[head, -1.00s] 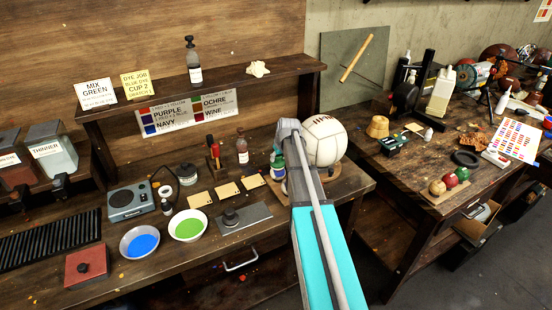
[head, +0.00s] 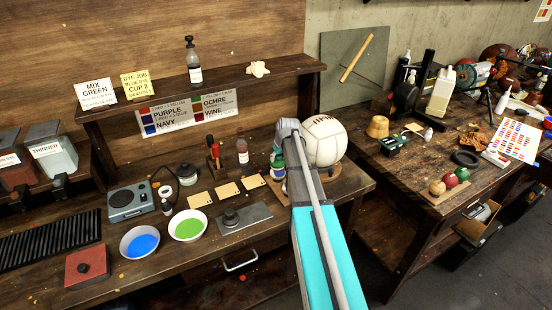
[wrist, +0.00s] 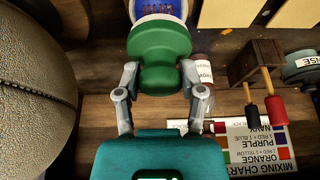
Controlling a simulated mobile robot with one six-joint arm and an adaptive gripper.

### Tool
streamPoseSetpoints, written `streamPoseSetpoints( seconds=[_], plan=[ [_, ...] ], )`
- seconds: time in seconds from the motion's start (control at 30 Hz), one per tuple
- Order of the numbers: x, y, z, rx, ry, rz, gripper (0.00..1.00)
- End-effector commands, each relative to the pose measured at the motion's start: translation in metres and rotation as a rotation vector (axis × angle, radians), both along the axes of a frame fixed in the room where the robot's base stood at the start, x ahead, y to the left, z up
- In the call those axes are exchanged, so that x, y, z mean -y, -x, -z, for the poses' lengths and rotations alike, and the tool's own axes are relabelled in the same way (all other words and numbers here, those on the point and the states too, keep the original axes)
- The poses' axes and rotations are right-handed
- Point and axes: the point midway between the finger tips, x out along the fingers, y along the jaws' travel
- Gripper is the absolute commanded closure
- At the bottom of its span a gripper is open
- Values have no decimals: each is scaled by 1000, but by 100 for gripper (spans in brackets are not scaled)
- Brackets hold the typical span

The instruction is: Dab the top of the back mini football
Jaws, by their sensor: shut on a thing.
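Three small balls sit in a row on a wooden board (head: 434,197) on the right bench: tan in front (head: 437,187), red in the middle (head: 449,181), green at the back (head: 461,174). They are too small to tell their markings. My gripper is well left of them.
The large ball (head: 325,142) stands close right of my gripper and fills the left of the wrist view (wrist: 36,90). Blue (head: 140,242) and green (head: 188,226) dye bowls are on the left bench. A gap separates the benches. A black ring (head: 466,158) lies behind the small balls.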

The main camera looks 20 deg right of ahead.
Motion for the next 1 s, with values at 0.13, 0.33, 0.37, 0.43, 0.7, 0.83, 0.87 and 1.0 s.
streamPoseSetpoints(
  seconds=[0.13,0.33,0.37,0.43,0.7,0.83,0.87,1.0],
  plan=[
    [0,0,-7,0,0,0,87],
    [0,0,-19,0,0,0,87],
    [0,0,-21,0,0,0,87],
    [0,0,-25,0,0,0,87],
    [0,0,-40,0,0,0,87],
    [0,0,-47,0,0,0,87],
    [0,0,-49,0,0,0,87],
    [0,0,-57,0,0,0,87]
  ],
)
